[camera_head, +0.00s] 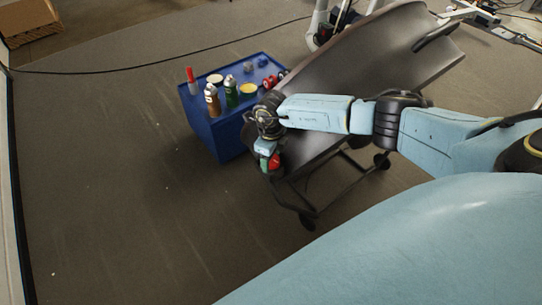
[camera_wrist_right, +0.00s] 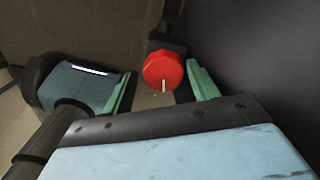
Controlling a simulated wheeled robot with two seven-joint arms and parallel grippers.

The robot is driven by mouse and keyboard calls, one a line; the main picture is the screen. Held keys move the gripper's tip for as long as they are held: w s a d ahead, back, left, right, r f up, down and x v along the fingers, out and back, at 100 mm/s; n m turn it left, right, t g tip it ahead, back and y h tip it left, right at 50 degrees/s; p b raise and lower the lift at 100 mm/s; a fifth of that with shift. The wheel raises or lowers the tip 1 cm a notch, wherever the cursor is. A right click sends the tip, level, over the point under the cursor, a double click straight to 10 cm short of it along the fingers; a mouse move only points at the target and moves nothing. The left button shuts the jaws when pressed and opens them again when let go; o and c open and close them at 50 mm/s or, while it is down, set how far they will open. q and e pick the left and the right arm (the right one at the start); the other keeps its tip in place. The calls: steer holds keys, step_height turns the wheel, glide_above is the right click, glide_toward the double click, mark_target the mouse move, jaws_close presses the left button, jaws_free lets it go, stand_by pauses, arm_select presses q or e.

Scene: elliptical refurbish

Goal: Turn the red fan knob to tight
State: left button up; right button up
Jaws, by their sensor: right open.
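The red fan knob (camera_wrist_right: 163,68) is round with a scalloped edge and a short pale mark near its lower side. In the right wrist view it sits between the two green fingertips of my right gripper (camera_wrist_right: 160,92), which is open, with gaps on both sides. In the head view the red knob (camera_head: 274,162) shows at the end of my right gripper (camera_head: 269,160), low beside the dark curved panel (camera_head: 350,75). My left gripper is not in view.
A blue cart (camera_head: 208,128) with cans, bottles and a red-topped tube stands left of my right arm. The dark panel rests on a wheeled stand (camera_head: 308,220). A black cable (camera_head: 120,69) crosses the floor behind. Floor at left is clear.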

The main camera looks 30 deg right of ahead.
steer(key=shift+w+d+r, duration=0.2)
steer(key=shift+d, duration=0.2)
steer(key=shift+w+r+p, duration=0.1)
steer(key=shift+r+p, duration=0.7)
steer(key=r+p, duration=0.3)
steer(key=r, duration=0.1)
steer(key=r+p, duration=0.2)
steer(key=shift+s+a+p, duration=0.3)
steer(key=shift+a, duration=0.15)
